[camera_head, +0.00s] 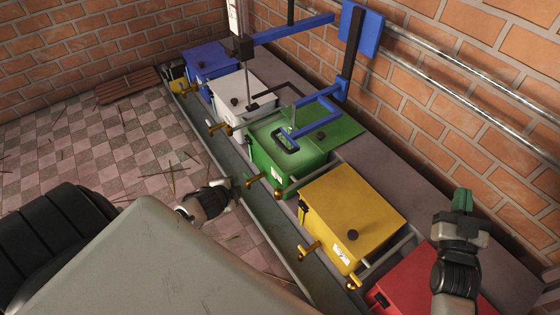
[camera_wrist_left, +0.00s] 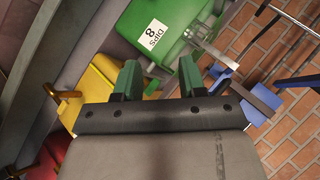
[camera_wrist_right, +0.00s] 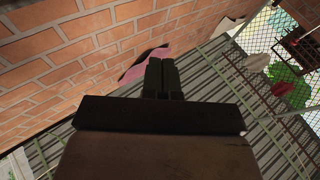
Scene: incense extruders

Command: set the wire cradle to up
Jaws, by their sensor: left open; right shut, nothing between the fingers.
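No part is plainly marked as the wire cradle. The likeliest is a thin dark wire frame (camera_head: 282,88) beside the white box; a dark frame also shows at the right of the left wrist view (camera_wrist_left: 285,78). A blue bracket (camera_head: 322,103) hangs over the green box (camera_head: 262,150), with a dark loop on the lid. My left gripper (camera_head: 228,188) is low in front of the boxes. In the left wrist view its green fingers (camera_wrist_left: 160,80) are open and empty, facing the green box. My right gripper (camera_head: 463,200) is shut and empty above the red box.
Blue (camera_head: 208,60), white (camera_head: 240,92), yellow (camera_head: 345,210) and red (camera_head: 408,290) boxes stand in a row along the brick wall, with brass taps in front. Metal pipes (camera_head: 440,75) run along the wall. The checkered floor (camera_head: 120,140) at left is mostly open.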

